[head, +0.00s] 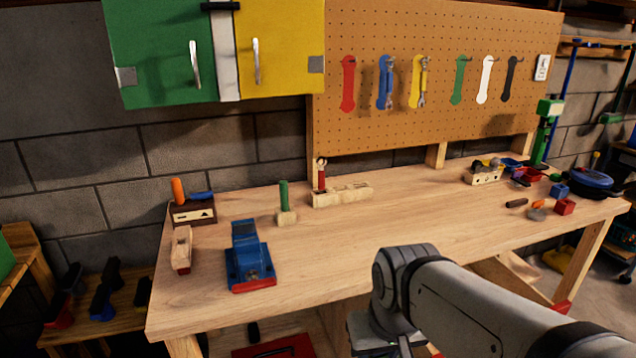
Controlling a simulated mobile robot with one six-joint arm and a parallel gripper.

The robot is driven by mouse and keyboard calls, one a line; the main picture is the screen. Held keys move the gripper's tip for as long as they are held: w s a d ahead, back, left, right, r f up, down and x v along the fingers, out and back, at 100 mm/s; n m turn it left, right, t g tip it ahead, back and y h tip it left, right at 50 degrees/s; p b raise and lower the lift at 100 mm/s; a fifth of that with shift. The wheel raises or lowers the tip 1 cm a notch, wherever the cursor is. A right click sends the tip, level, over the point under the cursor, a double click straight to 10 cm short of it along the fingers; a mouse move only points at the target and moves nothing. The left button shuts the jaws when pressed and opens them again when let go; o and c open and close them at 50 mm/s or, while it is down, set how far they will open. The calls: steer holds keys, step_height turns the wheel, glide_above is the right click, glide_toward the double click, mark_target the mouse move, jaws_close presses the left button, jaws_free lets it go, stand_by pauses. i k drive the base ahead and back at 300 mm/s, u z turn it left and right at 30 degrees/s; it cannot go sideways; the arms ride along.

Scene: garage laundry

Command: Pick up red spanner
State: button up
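A red-handled tool, apparently the red spanner (321,178), stands upright at the back of the workbench (330,245). Its pale open jaw points up and its lower end is hidden in a light wooden block (345,195). A flat red spanner-shaped outline (348,84) is on the pegboard, with no tool hanging over it. My arm reaches in from the lower right, in front of the bench. My gripper's fingers are not visible, so I cannot see whether they hold anything.
A blue vise (246,258) and a wooden plane (181,249) are at the bench's left. A green-handled tool (284,196) stands left of the spanner. Spanners hang on the blue and yellow outlines. Loose parts crowd the right end; the middle is clear.

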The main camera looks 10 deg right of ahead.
mark_target(321, 173)
steer(key=u, duration=0.05)
steer(key=i, duration=1)
steer(key=z, duration=0.1)
